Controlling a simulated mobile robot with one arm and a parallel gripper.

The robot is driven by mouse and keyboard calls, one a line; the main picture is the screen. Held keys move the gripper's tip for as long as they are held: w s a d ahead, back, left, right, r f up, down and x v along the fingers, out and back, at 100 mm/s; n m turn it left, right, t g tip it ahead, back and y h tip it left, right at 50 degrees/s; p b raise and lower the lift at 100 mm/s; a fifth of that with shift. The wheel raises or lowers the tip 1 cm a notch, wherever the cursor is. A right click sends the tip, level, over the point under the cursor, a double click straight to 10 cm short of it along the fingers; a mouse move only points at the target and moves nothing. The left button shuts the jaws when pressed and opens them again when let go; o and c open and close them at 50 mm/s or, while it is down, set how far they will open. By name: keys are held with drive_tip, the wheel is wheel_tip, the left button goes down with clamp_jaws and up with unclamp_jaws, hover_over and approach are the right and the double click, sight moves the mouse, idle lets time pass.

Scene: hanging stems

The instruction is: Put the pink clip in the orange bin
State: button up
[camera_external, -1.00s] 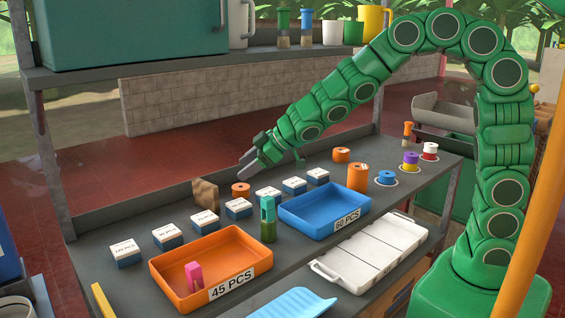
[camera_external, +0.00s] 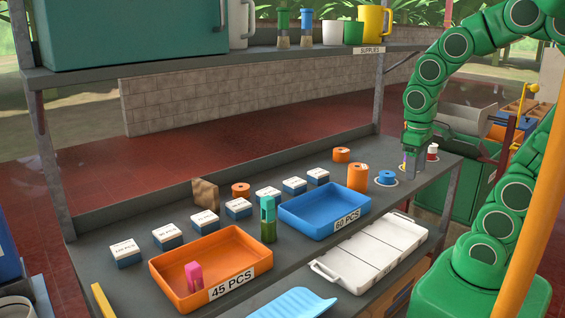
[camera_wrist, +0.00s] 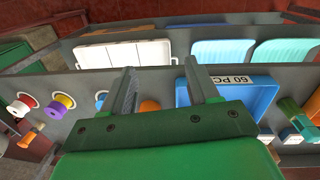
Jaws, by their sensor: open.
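My gripper (camera_external: 412,172) is far to the right of the bin, over the right end of the bench beside the spools. In the wrist view my gripper (camera_wrist: 162,85) shows two fingers spread apart with nothing between them.
A blue bin (camera_external: 295,218) labelled 60 PCS and a green bottle-like item (camera_external: 268,229) stand right of the orange bin. A white tray (camera_external: 345,273) lies in front. Several small boxes (camera_external: 167,237) line the back. Blue (camera_external: 386,177) and orange spools (camera_external: 357,177) stand near my gripper.

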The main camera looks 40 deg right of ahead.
drive_tip(key=s+m+g+y, duration=0.1)
drive_tip(key=s, duration=0.6)
drive_tip(key=shift+s+a+r+g, duration=0.2)
drive_tip(key=shift+a+r+g, duration=0.1)
drive_tip(key=shift+a, duration=0.05)
idle(0.6)
